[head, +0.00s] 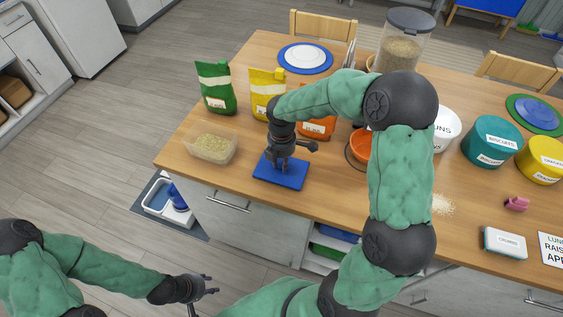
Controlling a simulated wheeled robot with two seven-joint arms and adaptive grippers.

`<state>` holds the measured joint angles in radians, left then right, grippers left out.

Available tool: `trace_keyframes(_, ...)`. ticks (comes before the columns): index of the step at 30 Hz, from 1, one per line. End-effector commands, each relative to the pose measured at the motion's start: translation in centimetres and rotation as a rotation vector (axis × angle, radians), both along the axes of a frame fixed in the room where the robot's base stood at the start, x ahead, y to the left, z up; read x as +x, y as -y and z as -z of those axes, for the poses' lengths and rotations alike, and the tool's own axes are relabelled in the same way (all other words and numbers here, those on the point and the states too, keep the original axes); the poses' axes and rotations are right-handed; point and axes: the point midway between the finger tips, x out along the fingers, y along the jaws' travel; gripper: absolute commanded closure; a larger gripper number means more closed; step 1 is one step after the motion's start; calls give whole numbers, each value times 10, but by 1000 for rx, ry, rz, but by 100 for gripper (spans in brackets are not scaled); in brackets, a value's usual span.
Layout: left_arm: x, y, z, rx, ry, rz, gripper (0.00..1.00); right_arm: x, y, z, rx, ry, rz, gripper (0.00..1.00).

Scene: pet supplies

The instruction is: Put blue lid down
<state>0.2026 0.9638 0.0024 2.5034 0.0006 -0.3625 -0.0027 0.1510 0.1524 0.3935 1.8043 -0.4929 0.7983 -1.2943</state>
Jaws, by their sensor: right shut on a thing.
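The blue lid (291,180) is a flat rectangle near the front edge of the wooden table. It lies level at the tabletop; I cannot tell whether it touches the wood or is just above it. My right gripper (280,164) comes down over it from above and is shut on it, hiding part of its middle. A clear tub (211,148) of greenish pellets stands uncovered to the left of the lid. My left gripper (205,291) is low at the front left, away from the table, with its fingers apart and empty.
Green (216,90), yellow (263,92) and orange (317,127) bags stand behind the lid. An orange bowl (359,146) is to its right, partly behind my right arm. Teal (491,142) and yellow (543,160) canisters stand farther right. Bare wood lies between tub and lid.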

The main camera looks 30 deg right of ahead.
Motion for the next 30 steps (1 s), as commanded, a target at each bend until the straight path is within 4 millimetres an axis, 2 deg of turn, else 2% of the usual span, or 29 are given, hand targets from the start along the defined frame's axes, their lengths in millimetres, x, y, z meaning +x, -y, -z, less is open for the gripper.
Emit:
trace_keyframes(1, 0, 0, 1, 0, 0, 0, 60, 0, 0, 2, 0, -1, 0, 100)
trace_keyframes(2, 0, 0, 1, 0, 0, 0, 60, 0, 0, 3, 0, -1, 0, 70)
trace_keyframes(4, 0, 0, 1, 0, 0, 0, 60, 0, 0, 2, 0, -1, 0, 50)
trace_keyframes(17, 0, 0, -2, 0, 0, 0, 60, 0, 0, -4, 0, 1, 0, 49)
trace_keyframes(23, 0, 0, -11, 0, 0, 0, 60, 1, 0, -34, 0, 4, 1, 49)
trace_keyframes(30, 0, 0, -24, 0, 0, 0, 60, 0, 0, -83, 0, 3, -1, 49)
